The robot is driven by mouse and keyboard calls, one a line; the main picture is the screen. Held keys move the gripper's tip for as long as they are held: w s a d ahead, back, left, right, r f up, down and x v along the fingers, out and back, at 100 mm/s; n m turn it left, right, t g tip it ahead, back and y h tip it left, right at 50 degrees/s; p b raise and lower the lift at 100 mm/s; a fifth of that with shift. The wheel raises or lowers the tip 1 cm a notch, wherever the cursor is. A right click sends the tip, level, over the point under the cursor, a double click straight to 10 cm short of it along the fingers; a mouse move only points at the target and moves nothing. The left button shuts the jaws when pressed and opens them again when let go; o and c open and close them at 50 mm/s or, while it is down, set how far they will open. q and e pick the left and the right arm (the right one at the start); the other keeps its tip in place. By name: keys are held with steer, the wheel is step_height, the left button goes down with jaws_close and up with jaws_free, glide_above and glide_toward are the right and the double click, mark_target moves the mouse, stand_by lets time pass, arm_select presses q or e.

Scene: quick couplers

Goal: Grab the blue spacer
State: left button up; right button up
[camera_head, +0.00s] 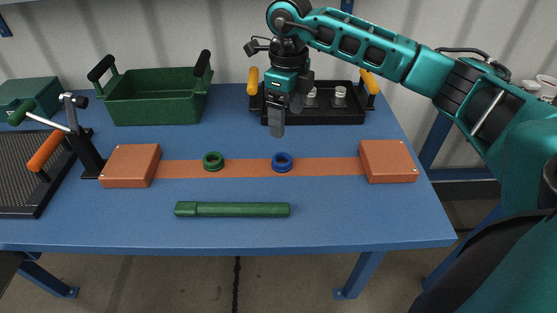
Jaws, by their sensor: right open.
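The blue spacer (282,162) is a small ring lying on the orange strip (330,166) in the middle of the blue table. My right gripper (277,122) hangs above and slightly behind the blue spacer, pointing down. It is open and empty, and seen from the side, so its fingers overlap. A gap shows between the fingertips and the ring. A green ring (213,161) lies on the same strip to the left. My left gripper is not in view.
Orange blocks (130,166) and (388,161) stand at both strip ends. A green rod (232,209) lies in front. A green handled crate (155,97) and a black tray (350,113) with silver parts stand behind. A lever stand (85,150) is at left. The front right is clear.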

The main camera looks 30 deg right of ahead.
glide_above(282, 154)
steer(key=s, duration=0.2)
steer(key=f, duration=0.7)
steer(key=shift+s+a+b, duration=0.15)
steer(key=shift+a+b, duration=0.05)
steer(key=shift+b, duration=0.2)
steer(key=f, duration=0.3)
steer(key=w+f+b, duration=0.1)
steer(key=f, duration=0.1)
steer(key=shift+a+f, duration=0.2)
steer(key=shift+a, duration=0.1)
steer(key=c, duration=1.1)
steer(key=shift+r, duration=0.15)
